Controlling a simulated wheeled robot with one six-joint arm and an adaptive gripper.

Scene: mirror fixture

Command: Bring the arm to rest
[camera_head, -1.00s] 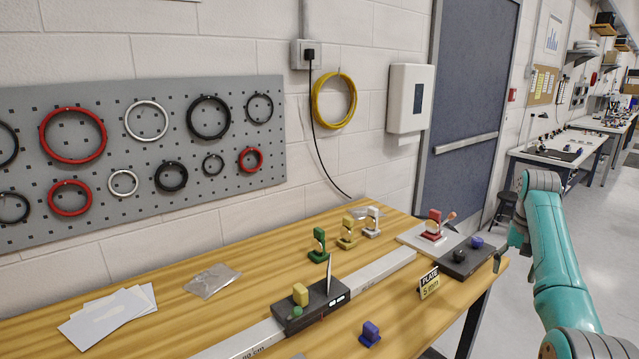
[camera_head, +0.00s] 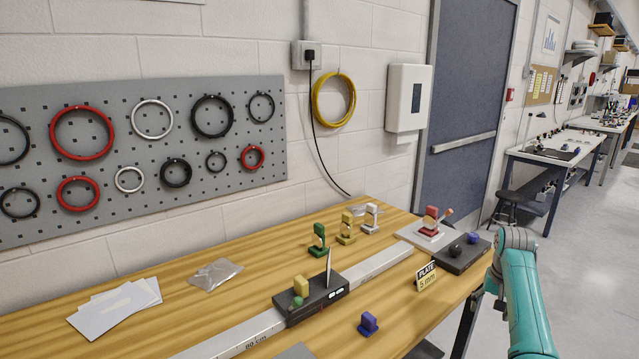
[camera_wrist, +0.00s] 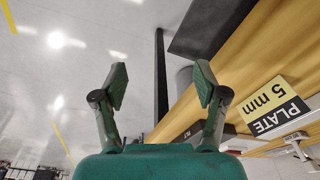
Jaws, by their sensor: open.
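My teal arm (camera_head: 525,300) shows at the right of the head view, beyond the bench's right end. Its upper joint is highest and its far end is mostly hidden there. In the wrist view my gripper (camera_wrist: 160,82) is open, its two green-padded fingers well apart with nothing between them. The yellow and black "PLATE 5 mm" sign (camera_wrist: 272,105) is to the right of the fingers, apart from them. The sign also stands near the bench's front edge in the head view (camera_head: 426,276).
The wooden bench (camera_head: 190,310) carries a long rail (camera_head: 375,267) with a black carriage (camera_head: 325,303), coloured holders, a blue holder (camera_head: 368,324) and a dark block (camera_head: 466,256). A stool (camera_head: 514,210) stands behind. Open floor (camera_head: 600,270) lies right of my arm.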

